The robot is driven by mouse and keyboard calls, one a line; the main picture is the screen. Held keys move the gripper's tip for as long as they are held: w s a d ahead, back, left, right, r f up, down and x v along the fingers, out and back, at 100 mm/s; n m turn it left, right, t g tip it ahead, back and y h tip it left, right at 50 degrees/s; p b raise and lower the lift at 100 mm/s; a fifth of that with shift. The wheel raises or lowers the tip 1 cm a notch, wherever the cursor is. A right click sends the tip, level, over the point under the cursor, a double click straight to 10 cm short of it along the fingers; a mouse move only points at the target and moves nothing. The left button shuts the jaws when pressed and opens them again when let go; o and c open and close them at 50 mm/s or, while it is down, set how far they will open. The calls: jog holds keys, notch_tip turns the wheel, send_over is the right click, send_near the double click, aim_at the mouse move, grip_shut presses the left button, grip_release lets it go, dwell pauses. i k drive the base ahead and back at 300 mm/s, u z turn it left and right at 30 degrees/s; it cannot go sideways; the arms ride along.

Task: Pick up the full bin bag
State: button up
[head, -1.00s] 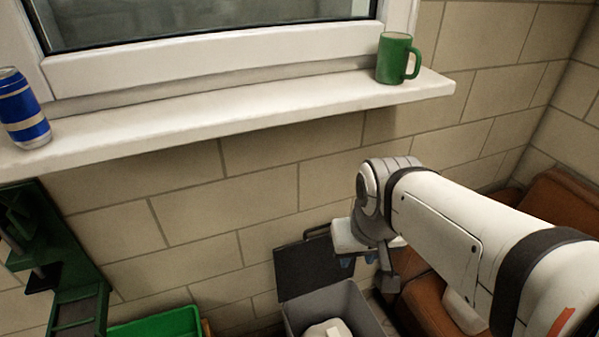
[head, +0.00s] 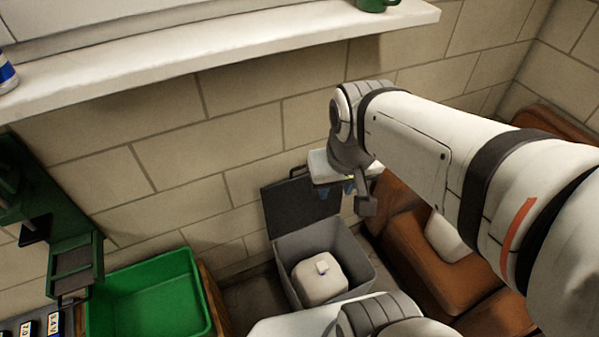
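The full bin bag (head: 318,283) is a white, rounded bundle with a small knot on top. It sits inside a grey bin (head: 358,276) whose dark lid (head: 290,208) stands open against the wall. My gripper (head: 338,190) is above the bin's back right part, beside the lid, with its bluish fingertips pointing down. It is apart from the bag.
A green crate (head: 205,318) stands left of the bin, beside a wooden edge. A brown leather sofa (head: 405,245) is close on the right. The white windowsill (head: 230,58) overhangs behind, with a green mug (head: 376,4) and a blue can (head: 6,76).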

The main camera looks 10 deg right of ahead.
aim_at(317, 280)
jog(key=u, duration=0.55)
jog(key=k, duration=0.55)
jog(key=z, duration=0.65)
jog(key=k, duration=1.3)
jog(key=z, duration=0.35)
jog(key=i, duration=1.95)
jog(key=u, duration=0.85)
